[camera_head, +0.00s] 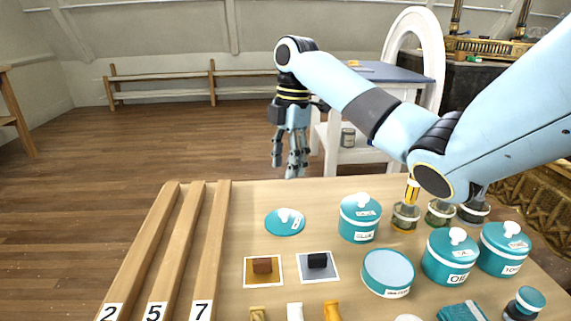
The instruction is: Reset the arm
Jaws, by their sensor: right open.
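My right arm comes in from the right in light blue and dark grey. Its gripper (290,165) hangs pointing down above the far edge of the wooden table (240,245). Its fingers are apart and nothing shows between them. It is held clear of the tabletop items, behind the flat teal lid (285,221). My left gripper does not show.
Several lidded teal canisters (358,219) stand at the table's right, partly below my arm. Three wooden rails (186,240) with numbers 2, 5 and 7 run along the left. Two small square mats (263,271) hold blocks. A white chair-like frame (345,148) stands behind. The left floor is clear.

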